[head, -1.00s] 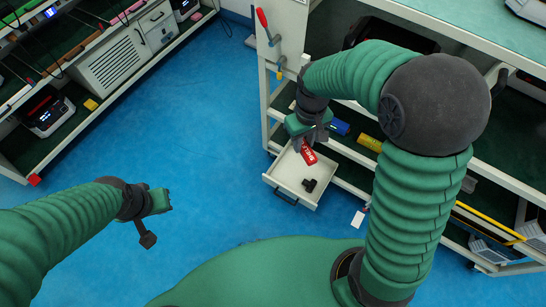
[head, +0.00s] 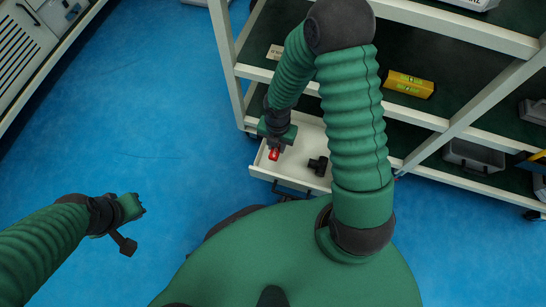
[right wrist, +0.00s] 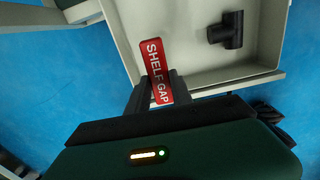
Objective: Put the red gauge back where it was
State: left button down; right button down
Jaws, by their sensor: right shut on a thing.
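The red gauge (head: 273,155) is a flat red strip. In the right wrist view the gauge (right wrist: 157,60) reads "SHELF GAP". My right gripper (head: 275,147) is shut on its near end, and in the right wrist view the fingers (right wrist: 157,90) grip it from both sides. The gauge is over the left part of the open white drawer (head: 290,174); I cannot tell whether it touches the drawer. A black T-shaped piece (head: 318,166) lies in the drawer to the right of it. My left gripper (head: 132,208) hangs over the blue floor, empty, its jaws unclear.
The white-framed rack (head: 430,120) with dark green shelves stands behind the drawer. A yellow level-like block (head: 408,84) lies on a shelf, and grey cases (head: 472,156) lie lower right. Open blue floor (head: 140,110) is at left.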

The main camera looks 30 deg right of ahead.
jog(key=shift+a+f+b, duration=0.1)
jog(key=shift+f+b, duration=0.2)
jog(key=shift+f, duration=0.4)
notch_tip(320, 180, down, 9)
jog(key=b, duration=0.7)
jog(key=shift+f, duration=0.2)
jog(key=shift+r, duration=0.15)
jog(key=c, duration=1.1)
grip_release()
jog(key=shift+c, duration=0.2)
